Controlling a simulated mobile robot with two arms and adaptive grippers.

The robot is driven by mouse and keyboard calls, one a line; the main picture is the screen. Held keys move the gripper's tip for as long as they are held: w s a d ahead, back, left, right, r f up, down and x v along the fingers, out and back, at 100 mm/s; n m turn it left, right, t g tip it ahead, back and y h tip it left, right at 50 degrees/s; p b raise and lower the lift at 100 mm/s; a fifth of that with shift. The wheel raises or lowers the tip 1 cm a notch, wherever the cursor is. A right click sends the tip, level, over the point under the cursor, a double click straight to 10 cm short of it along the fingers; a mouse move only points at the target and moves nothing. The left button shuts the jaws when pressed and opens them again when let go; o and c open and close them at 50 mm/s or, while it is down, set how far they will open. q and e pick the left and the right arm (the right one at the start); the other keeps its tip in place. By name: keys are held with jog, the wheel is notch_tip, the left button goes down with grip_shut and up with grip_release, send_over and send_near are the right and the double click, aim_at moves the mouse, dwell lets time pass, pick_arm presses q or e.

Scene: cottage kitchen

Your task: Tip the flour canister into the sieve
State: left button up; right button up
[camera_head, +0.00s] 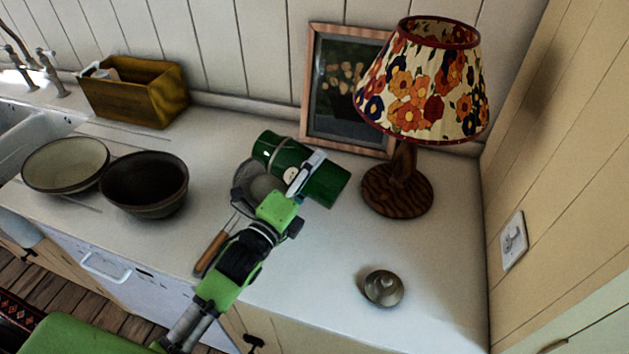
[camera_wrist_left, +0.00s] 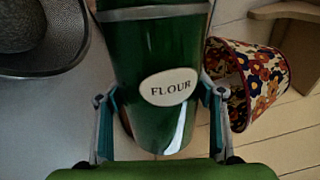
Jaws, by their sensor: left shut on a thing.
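The green flour canister (camera_head: 326,184) is tipped well over on its side above the counter, with its banded end toward the left. Its FLOUR label shows in the left wrist view (camera_wrist_left: 168,88). My left gripper (camera_head: 305,174) is shut around the canister's body, with a finger on each side in the wrist view (camera_wrist_left: 160,112). The mesh sieve (camera_head: 243,190) is below and left of the canister, partly hidden by my arm; its wooden handle (camera_head: 210,252) points to the front. The sieve bowl also shows in the wrist view (camera_wrist_left: 40,42). I cannot see flour coming out. My right gripper is out of view.
A floral lamp (camera_head: 420,85) and a framed picture (camera_head: 345,90) stand behind the canister. A dark bowl (camera_head: 145,183) and a cream bowl (camera_head: 65,163) sit left. A small round metal piece (camera_head: 383,288) lies at front right, with clear counter around it.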

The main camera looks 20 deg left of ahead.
aim_at(279, 139)
pick_arm(q)
jog(key=r+m, duration=0.1)
jog(key=m, duration=0.1)
jog(key=r+m, duration=0.1)
jog(key=m, duration=0.1)
jog(key=shift+w+a+r, duration=0.15)
jog(key=shift+a, duration=0.25)
jog(key=shift+a+r+m, duration=0.25)
jog(key=shift+a+m, duration=0.05)
jog(key=shift+m, duration=0.5)
jog(key=a+m, duration=0.1)
jog(key=m, duration=0.1)
jog(key=w+a+m, duration=0.1)
jog(key=a+m, duration=0.3)
jog(key=shift+w+a+f+m+h, duration=0.2)
jog(key=shift+w+a+m+h, duration=0.1)
jog(key=shift+m, duration=0.1)
jog(key=shift+w+a+m, duration=0.1)
jog(key=shift+a+m, duration=0.4)
jog(key=shift+m, duration=0.2)
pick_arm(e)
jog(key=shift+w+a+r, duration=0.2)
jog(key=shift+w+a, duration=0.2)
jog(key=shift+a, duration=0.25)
